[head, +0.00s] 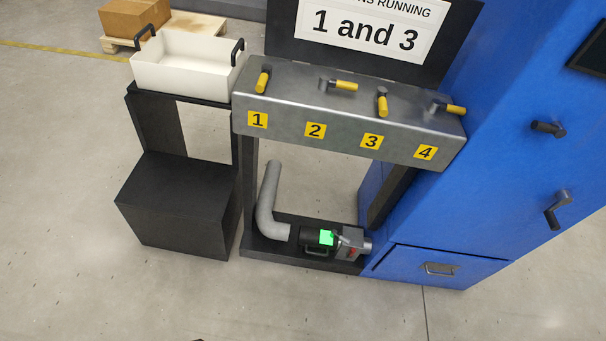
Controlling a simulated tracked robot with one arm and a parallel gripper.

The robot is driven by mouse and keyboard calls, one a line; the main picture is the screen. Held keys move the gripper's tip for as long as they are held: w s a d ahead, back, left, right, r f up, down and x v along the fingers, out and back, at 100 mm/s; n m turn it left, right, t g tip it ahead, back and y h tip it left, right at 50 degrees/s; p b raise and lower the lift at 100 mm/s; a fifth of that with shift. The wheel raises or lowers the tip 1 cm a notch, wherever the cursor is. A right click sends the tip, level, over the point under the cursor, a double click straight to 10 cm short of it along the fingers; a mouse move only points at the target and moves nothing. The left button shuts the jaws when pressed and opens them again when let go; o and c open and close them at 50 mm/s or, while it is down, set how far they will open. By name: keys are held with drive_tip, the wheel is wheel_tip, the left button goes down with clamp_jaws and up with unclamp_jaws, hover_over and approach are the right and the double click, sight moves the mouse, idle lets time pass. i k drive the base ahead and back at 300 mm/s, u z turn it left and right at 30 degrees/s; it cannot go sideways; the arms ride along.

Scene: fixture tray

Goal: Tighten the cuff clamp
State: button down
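A grey bent pipe (268,205) rises from the low black shelf under the valve box. Its lower end meets a black cuff-like part (309,237) with a bright green patch (327,238) on it. Right of this is a grey metal block (350,244) with a small red mark. The cuff clamp is too small here to tell apart or to judge as tight or loose. My gripper is not clearly seen; only a tiny dark sliver shows at the bottom edge.
A metal box (300,122) carries several yellow-handled levers, labelled 1 to 4, below a sign (368,30) reading "1 and 3". A white bin (185,75) stands left above a black step (180,190). A blue cabinet (500,170) stands right. The front floor is clear.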

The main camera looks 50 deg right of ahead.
sight(335, 234)
drive_tip(key=u, duration=0.35)
drive_tip(key=k, duration=1.5)
drive_tip(key=z, duration=1.3)
drive_tip(key=i, duration=1)
drive_tip(key=z, duration=0.05)
